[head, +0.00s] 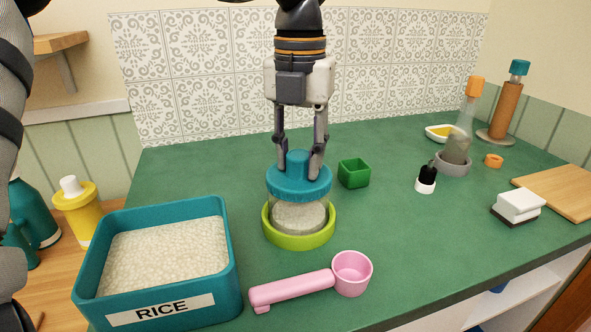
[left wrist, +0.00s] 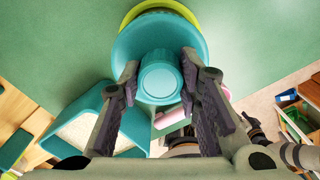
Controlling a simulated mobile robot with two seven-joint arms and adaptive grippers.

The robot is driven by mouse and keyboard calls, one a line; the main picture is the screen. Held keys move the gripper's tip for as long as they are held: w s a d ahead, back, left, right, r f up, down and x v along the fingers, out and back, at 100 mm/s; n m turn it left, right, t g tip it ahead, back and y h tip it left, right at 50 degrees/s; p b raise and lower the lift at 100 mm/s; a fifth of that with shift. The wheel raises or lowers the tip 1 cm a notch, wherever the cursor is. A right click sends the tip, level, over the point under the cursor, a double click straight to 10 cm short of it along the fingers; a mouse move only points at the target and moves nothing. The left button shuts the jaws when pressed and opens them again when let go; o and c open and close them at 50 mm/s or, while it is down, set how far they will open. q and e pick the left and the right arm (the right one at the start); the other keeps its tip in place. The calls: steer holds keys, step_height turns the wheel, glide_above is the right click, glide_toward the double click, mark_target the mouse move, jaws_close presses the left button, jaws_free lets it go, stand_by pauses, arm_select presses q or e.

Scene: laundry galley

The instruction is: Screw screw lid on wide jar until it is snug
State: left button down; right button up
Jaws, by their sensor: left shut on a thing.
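The wide jar (head: 298,216) is clear with pale contents and stands upright in a lime green ring holder (head: 299,239). The teal screw lid (head: 285,184) sits level on top of the jar's mouth. My left gripper (head: 298,166) comes straight down from above and is shut on the lid's raised round knob. In the left wrist view, the lid (left wrist: 135,45) fills the upper middle, with the fingers on both sides of its knob (left wrist: 160,77). Whether the threads are engaged cannot be seen. My right gripper is not in view.
A teal bin labelled RICE (head: 233,270) stands at the front left. A pink scoop (head: 310,286) lies in front of the jar. A green cube cup (head: 354,173) is close behind right. The counter right of the scoop is clear.

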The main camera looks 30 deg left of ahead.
mark_target(300, 154)
arm_select(q)
steer(key=m, duration=0.3)
steer(key=shift+s, duration=0.1)
steer(key=c, duration=1.1)
jaws_free()
steer(key=shift+d, duration=0.1)
steer(key=shift+c, duration=0.4)
steer(key=shift+r, duration=3)
steer(key=shift+r, duration=0.15)
step_height(300, 154, up, 12)
